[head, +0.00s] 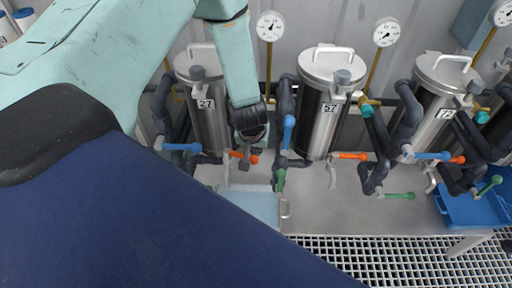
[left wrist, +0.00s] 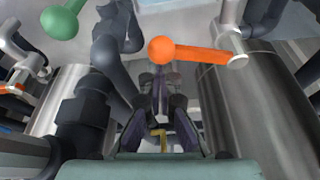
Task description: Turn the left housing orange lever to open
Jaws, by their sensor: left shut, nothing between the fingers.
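The left housing (head: 208,118) is a steel cylinder labelled 27. Its orange lever (head: 236,154) shows in the head view on both sides of my left gripper (head: 247,158), which partly hides it. In the left wrist view the orange lever (left wrist: 200,53) lies crosswise, its ball end at the left and its pivot at the right on a pale metal fitting. My left gripper (left wrist: 160,88) is shut and empty, its dark fingertips close to the ball end. I cannot tell whether they touch it. My right gripper is not in view.
A blue lever (head: 289,132) and a green lever (head: 280,180) stand on pipes just right of my left gripper. A green ball lever (left wrist: 62,22) shows at the upper left in the wrist view. The middle housing (head: 318,120) and dark pipes crowd the right side.

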